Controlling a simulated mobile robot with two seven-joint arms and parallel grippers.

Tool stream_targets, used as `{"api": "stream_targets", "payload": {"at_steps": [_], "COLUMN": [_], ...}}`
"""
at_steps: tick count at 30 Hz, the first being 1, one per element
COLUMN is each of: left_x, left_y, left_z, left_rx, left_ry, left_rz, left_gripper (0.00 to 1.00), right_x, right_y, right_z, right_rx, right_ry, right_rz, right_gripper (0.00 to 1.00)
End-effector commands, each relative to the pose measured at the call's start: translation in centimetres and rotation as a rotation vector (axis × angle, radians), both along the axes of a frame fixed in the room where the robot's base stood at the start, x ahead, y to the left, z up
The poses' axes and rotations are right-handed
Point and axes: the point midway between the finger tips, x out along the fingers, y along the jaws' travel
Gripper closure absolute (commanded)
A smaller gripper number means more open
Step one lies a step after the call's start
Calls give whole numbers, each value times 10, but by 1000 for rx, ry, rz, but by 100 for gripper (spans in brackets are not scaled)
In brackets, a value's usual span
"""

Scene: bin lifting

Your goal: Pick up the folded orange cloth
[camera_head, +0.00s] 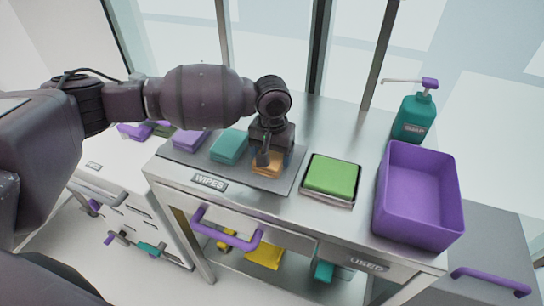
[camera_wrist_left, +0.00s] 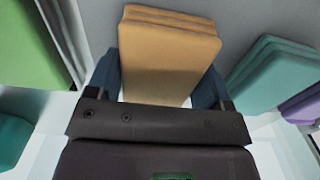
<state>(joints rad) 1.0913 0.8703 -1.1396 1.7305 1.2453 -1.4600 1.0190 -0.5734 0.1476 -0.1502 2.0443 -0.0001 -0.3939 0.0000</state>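The folded orange cloth (camera_head: 267,170) lies on the grey wipes tray on the counter, at the right end of a row of folded cloths. In the left wrist view it shows as a thick layered stack (camera_wrist_left: 168,45). My left gripper (camera_head: 274,158) points down over it and hides its far part. In the left wrist view my left gripper (camera_wrist_left: 160,74) is open, with one dark blue finger at each side of the cloth. I cannot tell whether the fingers touch it. My right gripper is not in view.
A teal cloth (camera_head: 230,146) and a purple cloth (camera_head: 190,138) lie left of the orange one. A green cloth (camera_head: 331,174) in a shallow tray, a purple bin (camera_head: 452,234) and a teal soap bottle (camera_head: 412,118) stand to the right. A purple drawer handle (camera_head: 225,233) juts out in front.

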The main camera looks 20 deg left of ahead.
Motion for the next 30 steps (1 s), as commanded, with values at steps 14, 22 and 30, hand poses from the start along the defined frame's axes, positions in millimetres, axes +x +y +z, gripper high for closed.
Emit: {"api": "stream_targets", "payload": {"at_steps": [14,22,30], "left_x": [0,1,0], "left_y": [0,0,0], "left_z": [5,51,121], "left_rx": [0,-1,-1], "left_ry": [-1,-7,-7], "left_rz": [0,0,0], "left_gripper": [51,51,51], "right_x": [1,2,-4], "right_y": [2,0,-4], "right_z": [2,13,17], "right_rx": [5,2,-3], "right_ry": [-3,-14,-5], "right_rz": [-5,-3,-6], "right_gripper": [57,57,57]}}
